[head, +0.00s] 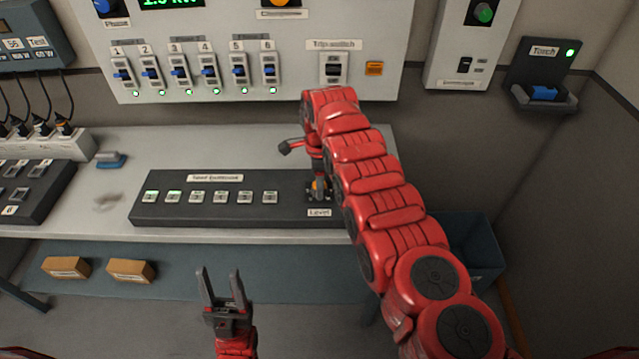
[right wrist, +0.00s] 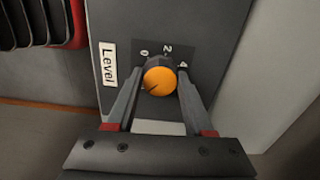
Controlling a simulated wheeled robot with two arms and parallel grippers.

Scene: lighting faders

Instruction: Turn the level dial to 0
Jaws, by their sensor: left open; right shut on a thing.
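The level dial is an orange round knob (right wrist: 160,80) in the right wrist view, on a dark panel with the marks 0, 2 and 4 around its far side. A short dark line shows on the knob's lower left face; I cannot tell which mark it stands for. My right gripper (right wrist: 158,92) is shut on the dial, one finger on each side. In the head view the dial (head: 319,188) is partly hidden under my right gripper, above the "Level" label (head: 319,212). My left gripper (head: 221,272) is open and empty, in front of the bench.
The dark fader panel (head: 225,212) lies on the bench (head: 240,140), with several small buttons left of the dial. A wall panel with several blue-tipped switches (head: 180,72) and a trip switch (head: 333,68) is behind. A blue bin (head: 485,245) stands at right.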

